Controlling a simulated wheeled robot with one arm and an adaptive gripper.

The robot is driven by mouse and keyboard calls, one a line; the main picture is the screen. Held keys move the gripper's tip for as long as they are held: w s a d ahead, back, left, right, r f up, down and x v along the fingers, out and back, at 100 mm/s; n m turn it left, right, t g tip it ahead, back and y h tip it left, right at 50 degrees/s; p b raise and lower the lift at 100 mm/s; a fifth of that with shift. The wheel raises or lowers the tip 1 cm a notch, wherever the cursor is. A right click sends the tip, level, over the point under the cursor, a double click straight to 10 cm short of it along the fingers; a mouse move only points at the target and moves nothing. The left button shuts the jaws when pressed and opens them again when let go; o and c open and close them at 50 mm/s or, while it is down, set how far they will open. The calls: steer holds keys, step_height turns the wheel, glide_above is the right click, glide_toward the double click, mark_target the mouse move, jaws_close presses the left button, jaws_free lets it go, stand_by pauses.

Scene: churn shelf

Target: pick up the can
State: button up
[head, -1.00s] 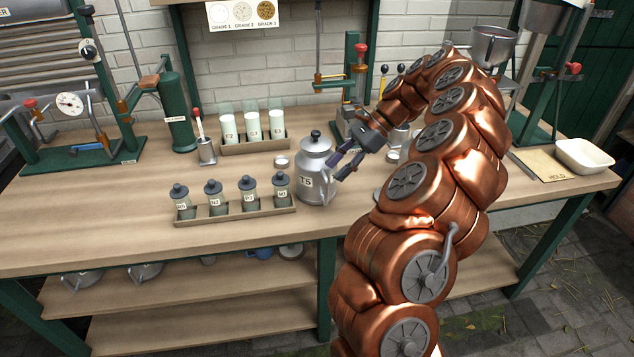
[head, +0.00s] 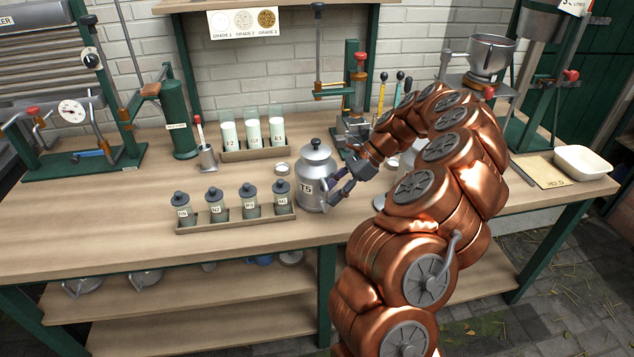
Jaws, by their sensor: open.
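The can (head: 312,178) is a grey metal churn with a dark knob on its lid and a label reading T5. It stands upright on the wooden bench (head: 110,224), near the middle of the head view. My gripper (head: 334,194) is at the can's right side, by its handle, with its dark fingers open. I cannot tell whether the fingers touch the can or lie around its handle. Part of the can's right side is hidden behind the fingers.
A tray of dark-lidded jars (head: 236,214) stands close left of the can. Behind it are a rack of white-filled tubes (head: 253,134) and a small round lid (head: 282,168). A green press (head: 357,95) stands behind my gripper. A white dish (head: 583,162) is at far right.

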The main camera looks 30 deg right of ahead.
steer(key=shift+x, duration=1.2)
jaws_close()
steer(key=shift+r, duration=0.1)
